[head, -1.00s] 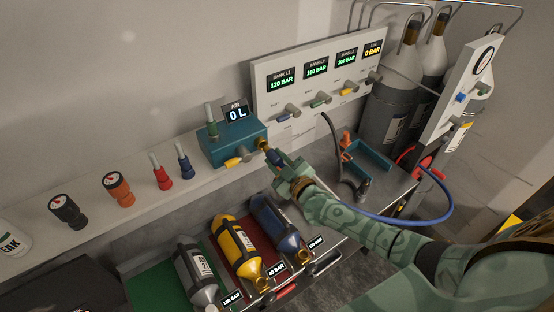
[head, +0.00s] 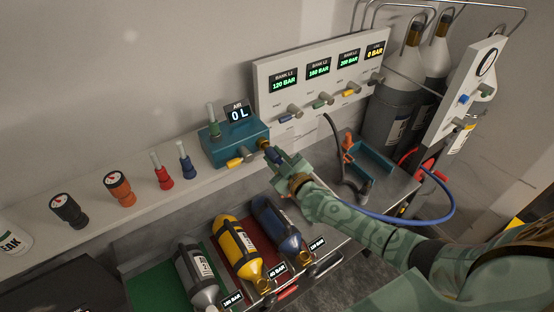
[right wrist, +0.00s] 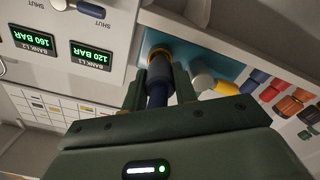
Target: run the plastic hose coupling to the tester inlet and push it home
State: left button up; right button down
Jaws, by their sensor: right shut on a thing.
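The tester is the teal box (head: 234,150) on the shelf, with an AIR display reading 0 L. Its brass inlet (head: 263,144) faces right; a brass ring (right wrist: 158,52) shows in the right wrist view. My right gripper (head: 279,162) is shut on the dark blue hose coupling (right wrist: 159,76), whose front end is lined up with the brass ring and appears to meet it. How deep it sits I cannot tell. The blue hose (head: 430,218) loops from the right and passes behind my right arm. My left gripper is not in view.
A yellow fitting (head: 237,162) is beside the inlet. Blue, yellow and grey cylinders (head: 236,243) lie on the bench below. The bank panel (head: 318,75) stands behind. A teal tray (head: 374,160) and a dark hose (head: 335,140) lie to the right.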

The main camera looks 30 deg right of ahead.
jog(key=shift+w+a+b, duration=0.1)
jog(key=shift+w+b, duration=0.2)
jog(key=shift+w, duration=0.5)
jog(key=c, duration=1)
grip_release()
jog(key=s, duration=0.5)
jog(key=s+d, duration=0.1)
jog(key=s, duration=0.4)
jog(key=s+d+p, duration=0.1)
jog(key=s, duration=0.5)
jog(key=shift+s+d, duration=0.1)
